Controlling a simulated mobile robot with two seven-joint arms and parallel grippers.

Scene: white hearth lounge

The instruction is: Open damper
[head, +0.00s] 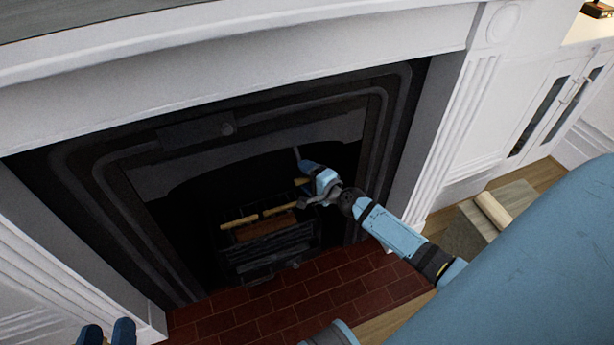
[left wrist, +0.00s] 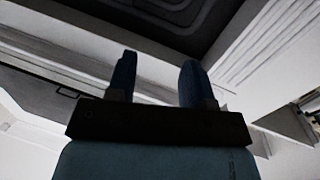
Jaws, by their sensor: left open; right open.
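A dark iron fireplace insert (head: 255,120) fills the white surround in the head view. My right gripper (head: 309,179) is open, inside the mouth of the firebox, above the right end of the grate. A thin pale grey piece (head: 297,153) shows just beyond its fingertips; I cannot tell what it is or whether they touch. My left gripper (head: 107,334) is open and empty at the bottom left, away from the firebox; its fingers also show in the left wrist view (left wrist: 152,80).
A dark grate (head: 265,255) with several logs (head: 267,228) stands in the firebox. A red brick hearth (head: 310,290) lies in front. The white mantel (head: 240,40) overhangs above. A box with a pale roll (head: 493,210) on it stands at the right, by white cabinets.

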